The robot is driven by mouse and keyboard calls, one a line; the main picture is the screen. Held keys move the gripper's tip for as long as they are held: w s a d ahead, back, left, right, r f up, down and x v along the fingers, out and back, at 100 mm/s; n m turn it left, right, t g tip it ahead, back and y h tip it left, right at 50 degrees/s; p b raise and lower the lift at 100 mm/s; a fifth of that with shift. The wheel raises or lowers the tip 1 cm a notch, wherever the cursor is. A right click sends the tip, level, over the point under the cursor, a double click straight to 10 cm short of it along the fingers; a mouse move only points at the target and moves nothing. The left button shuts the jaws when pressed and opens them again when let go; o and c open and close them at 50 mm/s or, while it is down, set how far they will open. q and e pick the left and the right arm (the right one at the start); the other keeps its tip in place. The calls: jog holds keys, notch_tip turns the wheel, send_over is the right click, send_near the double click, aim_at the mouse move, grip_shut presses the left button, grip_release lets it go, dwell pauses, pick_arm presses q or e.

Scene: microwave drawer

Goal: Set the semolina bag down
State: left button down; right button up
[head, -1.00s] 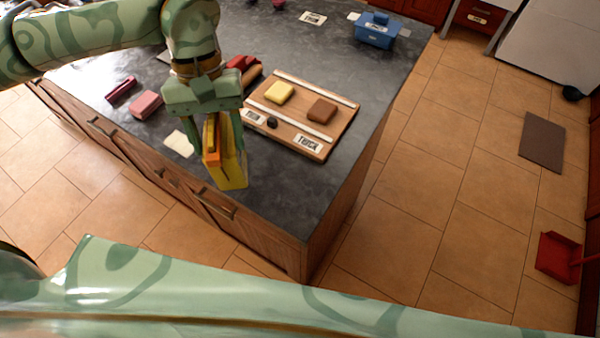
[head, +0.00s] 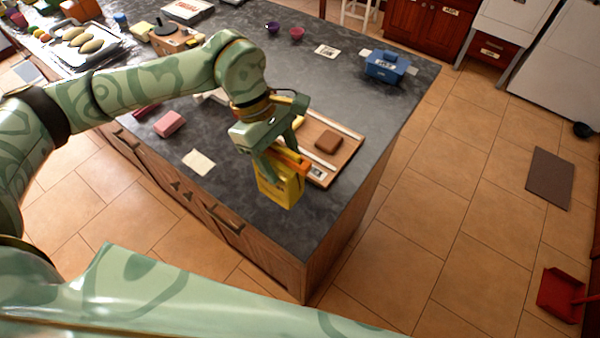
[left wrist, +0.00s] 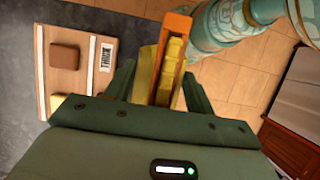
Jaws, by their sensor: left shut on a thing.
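The semolina bag (head: 278,190) is a yellow box-shaped bag with an orange strip along its top. My left gripper (head: 281,150) is shut on its upper part, fingers pointing down. The bag is upright over the front part of the dark countertop (head: 240,190), in front of the wooden board. I cannot tell whether its base touches the counter. In the left wrist view the bag (left wrist: 172,70) stands between the two fingers of the gripper (left wrist: 160,88). My right gripper is not in view.
The wooden board (head: 346,152) with a brown block (head: 328,141) lies just behind the bag. A pink block (head: 169,124) and pale card (head: 199,162) lie to the left. A blue box (head: 386,67) stands far back. Bare counter lies between the bag and the front corner.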

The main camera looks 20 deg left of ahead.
pick_arm(q)
jog(key=w+d+f, duration=0.2)
jog(key=d+f, duration=0.1)
jog(key=f, duration=0.5)
jog(key=shift+p, duration=0.35)
jog(key=shift+w, duration=0.1)
jog(key=c, duration=0.5)
grip_release()
jog(key=b+v, duration=0.1)
jog(key=v, duration=1.1)
jog(key=shift+d+r, duration=0.1)
jog(key=shift+d, duration=0.05)
